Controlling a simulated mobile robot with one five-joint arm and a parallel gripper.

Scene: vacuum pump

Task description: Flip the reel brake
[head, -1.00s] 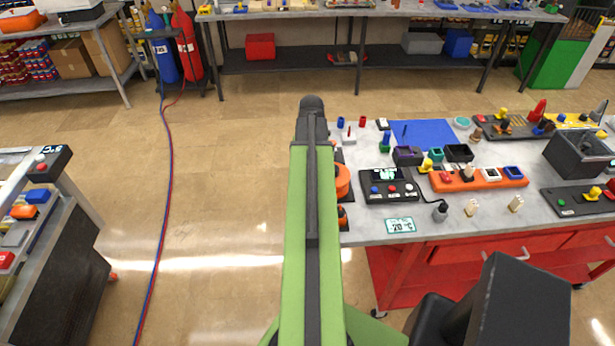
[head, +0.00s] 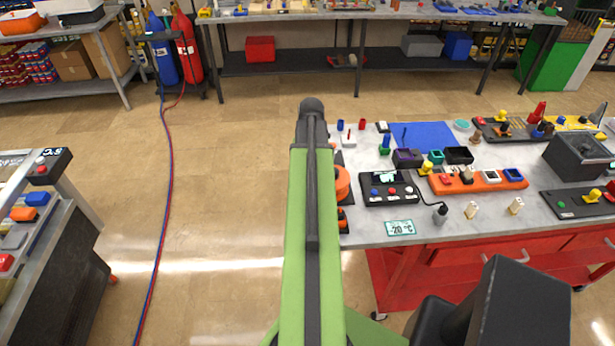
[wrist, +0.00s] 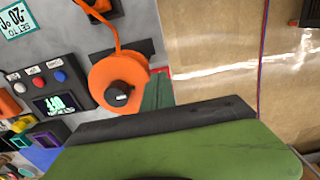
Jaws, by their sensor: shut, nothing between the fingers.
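The knob bears a small pale mark that I cannot read. An orange band (wrist: 107,30) runs from the reel up to a second orange part (wrist: 98,4) on a dark base. In the head view the reel (head: 342,183) lies at the bench's left edge, partly hidden behind my green arm. I cannot make out a separate brake lever. My gripper's fingers do not show in either view; my arm's green and dark parts fill the lower wrist view.
The grey workbench (head: 365,234) has red drawers below. Beside the reel stands a black control box (head: 390,187) with a display and several buttons. Open floor (head: 235,190) lies left of the bench, crossed by a red-blue hose (head: 166,200).

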